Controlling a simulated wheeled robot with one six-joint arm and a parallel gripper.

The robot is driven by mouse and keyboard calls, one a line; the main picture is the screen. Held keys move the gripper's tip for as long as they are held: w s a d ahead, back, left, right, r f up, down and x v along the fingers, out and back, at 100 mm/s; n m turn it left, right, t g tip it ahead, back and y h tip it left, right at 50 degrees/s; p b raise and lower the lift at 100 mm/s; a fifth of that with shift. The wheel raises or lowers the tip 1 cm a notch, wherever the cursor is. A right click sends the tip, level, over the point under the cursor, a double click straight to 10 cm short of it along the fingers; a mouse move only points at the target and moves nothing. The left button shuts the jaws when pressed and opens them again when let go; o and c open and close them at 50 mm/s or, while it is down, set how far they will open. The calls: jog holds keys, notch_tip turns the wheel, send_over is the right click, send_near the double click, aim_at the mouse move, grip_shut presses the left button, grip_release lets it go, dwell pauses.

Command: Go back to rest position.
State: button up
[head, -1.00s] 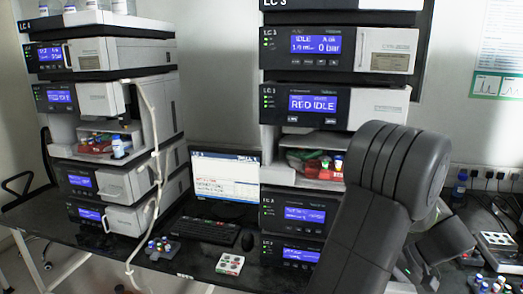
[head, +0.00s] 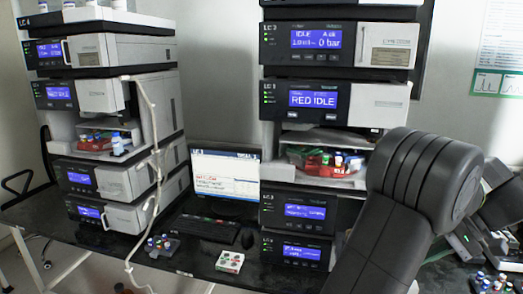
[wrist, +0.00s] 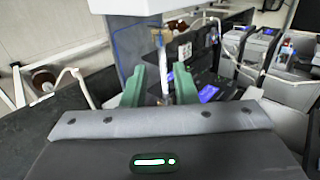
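My gripper shows in the wrist view (wrist: 160,88) as two green fingers held apart, one on each side of a gap. A thin pale upright thing with a brownish top shows in the gap; I cannot tell what it is, and neither finger visibly touches it. In the head view my dark arm fills the lower right, and the gripper end lies at the right edge, partly hidden behind it.
The left instrument stack (head: 118,92) and right instrument stack (head: 330,103) stand on the black bench. A white vial rack (head: 230,262) and a dark vial rack (head: 161,247) lie in front. Several vials (head: 490,283) stand at lower right.

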jog(key=p+x, duration=0.1)
jog(key=x, duration=1.1)
jog(key=shift+a+f, duration=0.15)
jog(key=shift+a, duration=0.1)
jog(key=shift+w+a+f, duration=0.1)
jog(key=shift+a+f, duration=0.15)
jog(key=shift+a, duration=0.05)
jog(key=shift+a+r+g+h+b, duration=0.15)
jog(key=shift+g+h+b, duration=0.1)
jog(key=shift+h, duration=0.45)
jog(key=shift+a+r+g+h+b, duration=0.15)
jog(key=shift+a+h+b, duration=0.05)
jog(key=shift+h, duration=0.5)
jog(key=shift+r, duration=0.15)
